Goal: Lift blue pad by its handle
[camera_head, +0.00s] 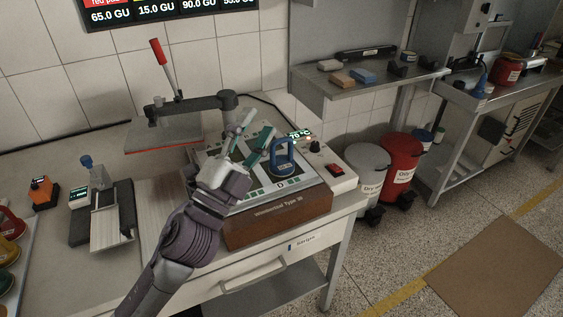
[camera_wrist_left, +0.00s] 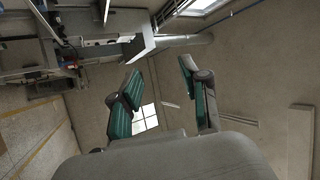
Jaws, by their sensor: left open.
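The blue pad (camera_head: 283,157) has a loop-shaped handle and sits on the right part of the top of a wood-sided tester (camera_head: 277,226). My left gripper (camera_head: 260,121) is open and empty above the tester, just left of the blue pad. Its two green-padded fingers point up and to the right, and the handle is not between them. I cannot tell the exact gap to the pad. In the left wrist view the open fingers (camera_wrist_left: 160,68) show only room and walls between them, and the blue pad is out of sight. My right gripper is not in view.
A press with a red lever (camera_head: 163,62) stands behind and left of the tester. A small balance-like device (camera_head: 103,213) and an orange block (camera_head: 43,190) are on the left. Coloured pads (camera_head: 10,224) lie at the far left edge. Bins (camera_head: 400,160) stand right of the table.

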